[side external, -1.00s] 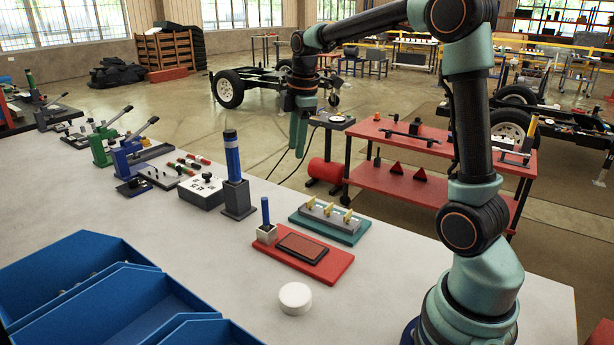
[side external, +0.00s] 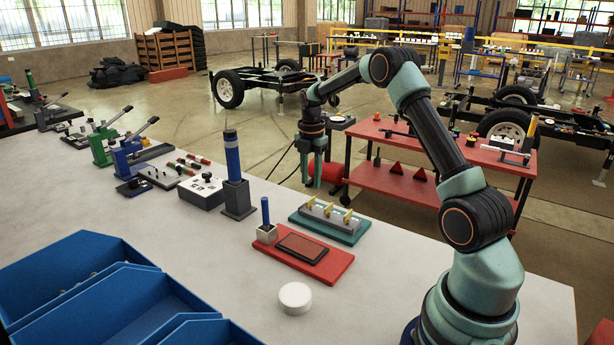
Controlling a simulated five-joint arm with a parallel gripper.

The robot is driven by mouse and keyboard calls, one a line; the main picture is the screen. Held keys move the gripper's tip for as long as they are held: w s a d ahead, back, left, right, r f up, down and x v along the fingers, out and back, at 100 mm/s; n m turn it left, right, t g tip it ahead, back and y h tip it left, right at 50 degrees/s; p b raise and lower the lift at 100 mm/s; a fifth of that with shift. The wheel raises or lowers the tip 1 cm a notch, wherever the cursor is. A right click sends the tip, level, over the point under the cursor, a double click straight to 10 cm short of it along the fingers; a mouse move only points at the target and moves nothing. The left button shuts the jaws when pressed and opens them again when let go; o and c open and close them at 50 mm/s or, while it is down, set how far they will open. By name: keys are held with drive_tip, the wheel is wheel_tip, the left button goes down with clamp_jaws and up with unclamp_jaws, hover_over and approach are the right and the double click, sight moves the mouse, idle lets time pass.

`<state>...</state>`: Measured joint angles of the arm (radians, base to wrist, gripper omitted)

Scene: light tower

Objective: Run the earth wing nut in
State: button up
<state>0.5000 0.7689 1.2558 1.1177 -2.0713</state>
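Several small yellow winged pieces (side external: 328,210) stand in a row on a grey block with a teal base (side external: 345,237), on the bench's far edge. They look like wing nuts; which one is the earth nut, and how far any is run in, is too small to tell. My gripper (side external: 311,184) points down in the air beyond the bench edge, behind and above the teal base, apart from it. Its two fingers show a gap and nothing is seen between them.
A red base (side external: 335,264) with a dark pad and a blue-handled tool (side external: 265,212) sits nearer. A tall blue post (side external: 232,158) stands left. A white disc (side external: 295,297) and blue bins (side external: 70,270) are in front. A red cart (side external: 385,180) stands behind my gripper.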

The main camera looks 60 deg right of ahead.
sight(311, 199)
wheel_tip(311, 199, down, 6)
drive_tip(key=shift+f, duration=0.1)
idle(0.4)
clamp_jaws()
